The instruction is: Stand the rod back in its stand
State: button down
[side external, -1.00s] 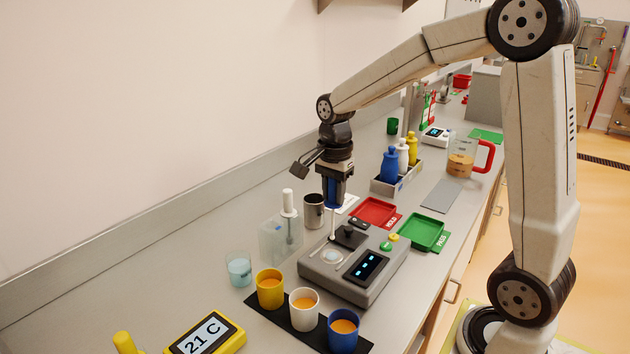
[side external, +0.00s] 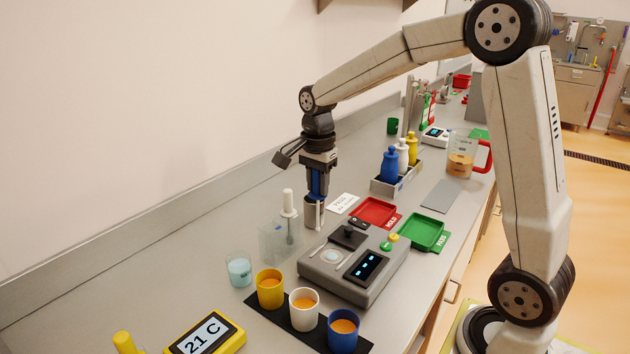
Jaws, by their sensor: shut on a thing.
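My gripper (side external: 316,195) points straight down and is shut on the thin pale rod (side external: 319,213). The rod hangs upright below the fingers, and its upper part is hidden between them. A grey metal cup (side external: 309,215), which looks like the rod's stand, is on the counter directly below and behind my gripper in the side view. The rod overlaps the cup's right side. I cannot tell whether the rod's lower end is inside the cup or in front of it.
A grey device (side external: 345,285) with a dark display is just right of the cup. A clear container (side external: 272,242) with a white-handled tool (side external: 289,203) is close on the left. Red (side external: 377,210) and green (side external: 427,232) trays lie right. Yellow, white and blue cups stand in front.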

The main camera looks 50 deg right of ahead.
jog(key=w+a+r, duration=0.2)
jog(key=w+a, duration=0.2)
jog(key=w, duration=0.6)
jog(key=shift+w+r, duration=0.2)
jog(key=shift+f, duration=0.15)
notch_tip(320, 180, down, 9)
dwell(0.7)
jog(key=shift+f, duration=1.3)
grip_release()
dwell(0.5)
